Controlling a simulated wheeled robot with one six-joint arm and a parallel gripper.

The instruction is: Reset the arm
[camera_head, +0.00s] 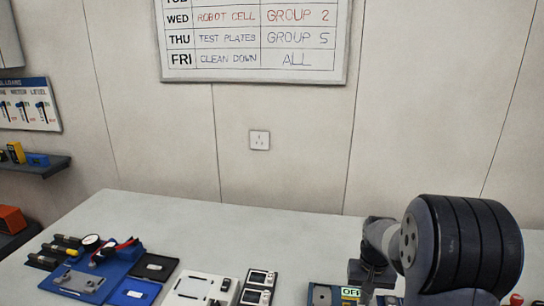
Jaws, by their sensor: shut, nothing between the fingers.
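My arm comes in at the lower right, with a large dark ribbed joint closest to the camera. Its wrist reaches left over the bench, and my gripper (368,288) hangs at its end, pointing down. The gripper is small and partly covered by the arm. It is shut with nothing held, over the right part of the grey bench (260,232).
A white plate (195,290) and small meter modules (258,284) are mid-front. A sign reading OFF (350,293) is beside my gripper. The bench's back is clear.

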